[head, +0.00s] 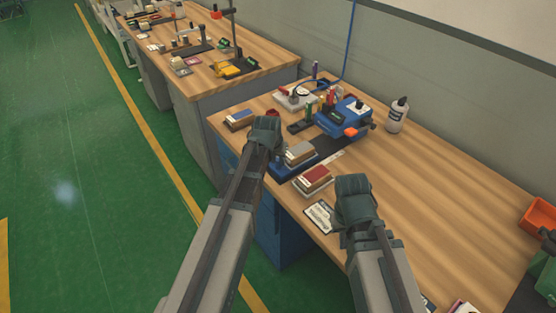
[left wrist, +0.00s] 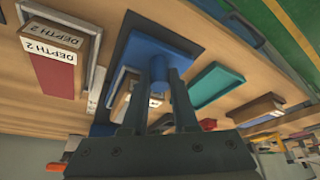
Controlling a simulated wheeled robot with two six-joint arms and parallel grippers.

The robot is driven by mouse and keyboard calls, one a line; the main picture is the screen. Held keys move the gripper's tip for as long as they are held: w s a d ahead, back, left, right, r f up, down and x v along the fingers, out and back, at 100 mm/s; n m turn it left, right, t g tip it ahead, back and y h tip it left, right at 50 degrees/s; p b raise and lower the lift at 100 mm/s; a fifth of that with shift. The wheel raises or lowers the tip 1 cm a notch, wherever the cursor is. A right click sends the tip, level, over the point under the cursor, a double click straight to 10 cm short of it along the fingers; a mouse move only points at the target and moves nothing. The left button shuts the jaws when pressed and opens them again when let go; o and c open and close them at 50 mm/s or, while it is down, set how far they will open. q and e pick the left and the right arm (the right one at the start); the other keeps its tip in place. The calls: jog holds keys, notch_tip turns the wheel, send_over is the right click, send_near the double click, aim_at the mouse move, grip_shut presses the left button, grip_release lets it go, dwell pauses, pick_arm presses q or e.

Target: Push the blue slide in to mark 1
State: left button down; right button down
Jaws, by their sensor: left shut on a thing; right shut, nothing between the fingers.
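The blue slide (head: 285,170) is at the near-left edge of the bench, beside my left gripper. In the left wrist view its blue plate (left wrist: 148,53) sits in a dark frame, with a round blue knob (left wrist: 157,86) standing up from it. My left gripper (head: 265,127) is shut on this knob, with its two fingers (left wrist: 158,78) on either side. My right gripper (head: 352,183) is shut and empty over the front of the bench, apart from the slide. Mark 1 cannot be made out in either view.
A blue device (head: 342,118) and a white bottle (head: 397,115) stand behind. A teal tray (left wrist: 215,86) lies near my left gripper. The bench's right middle is clear.

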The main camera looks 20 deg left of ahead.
aim_at(302, 147)
pick_arm(q)
jog(key=w+d, duration=0.4)
jog(key=w, duration=0.1)
jog(key=w+d, duration=0.2)
jog(key=w, duration=0.1)
jog(key=shift+w+d, duration=0.2)
jog(key=shift+d, duration=0.05)
jog(key=c, duration=1)
grip_release()
jog(key=shift+s+r, duration=0.1)
jog(key=shift+r, duration=0.05)
pick_arm(e)
jog(key=shift+r, duration=0.2)
